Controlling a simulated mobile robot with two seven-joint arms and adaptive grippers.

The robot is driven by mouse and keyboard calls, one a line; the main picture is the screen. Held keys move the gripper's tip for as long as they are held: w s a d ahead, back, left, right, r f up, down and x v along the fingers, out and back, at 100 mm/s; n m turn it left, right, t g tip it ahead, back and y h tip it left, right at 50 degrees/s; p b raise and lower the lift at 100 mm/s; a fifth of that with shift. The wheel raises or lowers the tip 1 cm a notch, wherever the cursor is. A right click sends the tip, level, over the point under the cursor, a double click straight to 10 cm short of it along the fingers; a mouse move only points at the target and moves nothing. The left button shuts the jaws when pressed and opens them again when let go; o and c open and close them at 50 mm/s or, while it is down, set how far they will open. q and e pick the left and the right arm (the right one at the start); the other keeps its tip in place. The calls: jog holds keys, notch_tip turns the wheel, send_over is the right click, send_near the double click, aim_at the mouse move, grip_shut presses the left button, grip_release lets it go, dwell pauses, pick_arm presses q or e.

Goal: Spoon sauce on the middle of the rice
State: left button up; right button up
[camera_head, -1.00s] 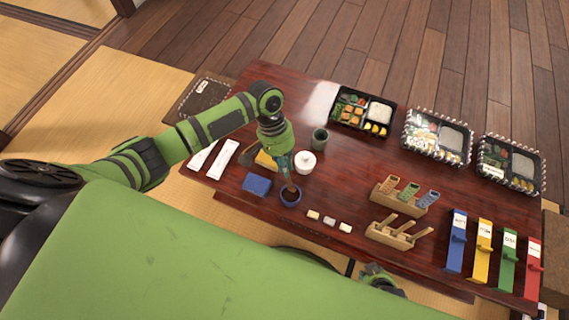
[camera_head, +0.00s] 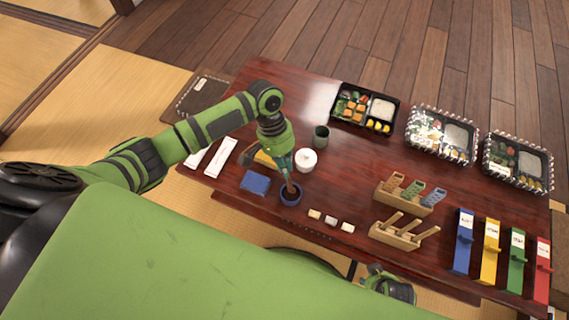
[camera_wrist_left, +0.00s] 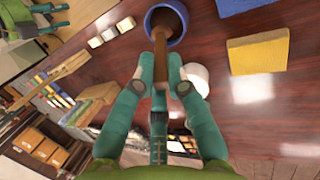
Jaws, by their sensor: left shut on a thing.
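My left gripper (camera_head: 284,168) is shut on a brown wooden spoon (camera_wrist_left: 160,72). The spoon points down into a small blue bowl (camera_head: 290,200) of dark sauce; the bowl also shows at the top of the left wrist view (camera_wrist_left: 184,34). The spoon's tip is hidden in the bowl. White rice (camera_head: 381,110) fills the right compartment of an open black bento box (camera_head: 335,117) at the back of the table. My right gripper (camera_head: 390,284) shows partly at the table's front edge; its fingers are unclear.
Two wrapped bentos (camera_head: 441,134), wooden holders (camera_head: 405,234) and coloured stands (camera_head: 490,248) fill the right.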

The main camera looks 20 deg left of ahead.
pick_arm(q)
jog(key=shift+f+b, duration=0.3)
jog(key=shift+f, duration=0.5)
dwell(0.7)
jog(key=shift+s+f+p, duration=0.1)
jog(key=shift+p, duration=0.35)
dwell(2.0)
